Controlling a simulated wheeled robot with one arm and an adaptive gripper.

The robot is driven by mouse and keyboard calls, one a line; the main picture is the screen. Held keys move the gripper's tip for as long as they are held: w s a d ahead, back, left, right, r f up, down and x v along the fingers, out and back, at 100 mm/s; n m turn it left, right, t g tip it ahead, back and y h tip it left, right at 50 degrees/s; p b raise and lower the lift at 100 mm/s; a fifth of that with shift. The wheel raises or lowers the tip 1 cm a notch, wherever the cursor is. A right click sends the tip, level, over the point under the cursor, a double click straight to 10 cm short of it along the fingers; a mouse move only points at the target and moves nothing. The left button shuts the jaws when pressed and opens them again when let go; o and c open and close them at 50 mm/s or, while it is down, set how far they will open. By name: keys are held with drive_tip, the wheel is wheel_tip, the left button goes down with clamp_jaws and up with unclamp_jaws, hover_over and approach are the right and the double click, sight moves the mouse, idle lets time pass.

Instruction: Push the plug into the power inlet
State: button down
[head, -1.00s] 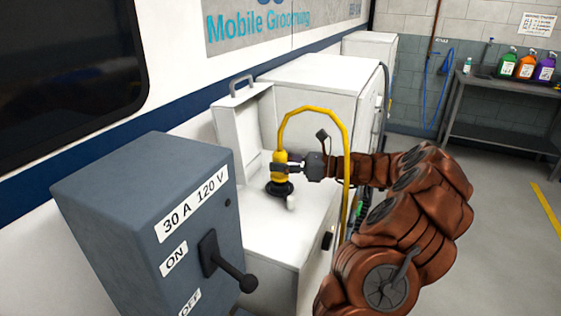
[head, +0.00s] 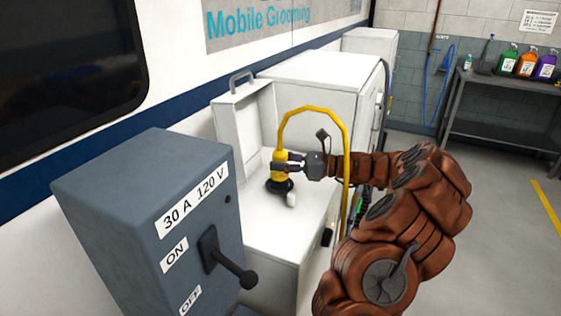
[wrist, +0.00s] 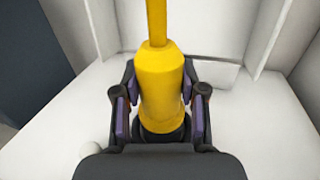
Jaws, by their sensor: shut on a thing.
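The yellow plug (head: 279,172) stands upright at the black round power inlet (head: 278,188) on top of the white box (head: 258,214). Its lower end meets the inlet's black ring, and how deep it sits is hidden. My gripper (head: 286,163) comes in from the right, level, and is shut on the plug. In the wrist view the plug (wrist: 162,88) is upright between the two purple-padded fingers (wrist: 160,105). The black ring (wrist: 165,135) shows just beneath it, partly hidden by my gripper.
A yellow cable (head: 313,109) arches from the plug's top over to the right, behind my arm. A raised white lid (head: 245,120) stands behind the inlet. A grey switch box (head: 140,200) with a black lever (head: 230,262) is at front left. A taller white cabinet (head: 315,85) stands behind.

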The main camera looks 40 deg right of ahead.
drive_tip(key=shift+f, duration=0.45)
idle(0.3)
drive_tip(key=c, duration=0.6)
unclamp_jaws()
drive_tip(key=shift+o, duration=0.2)
drive_tip(key=shift+s+d, duration=0.1)
drive_tip(key=v, duration=1.1)
drive_tip(key=shift+s+d, duration=0.25)
drive_tip(key=shift+d, duration=0.05)
drive_tip(key=shift+r, duration=0.1)
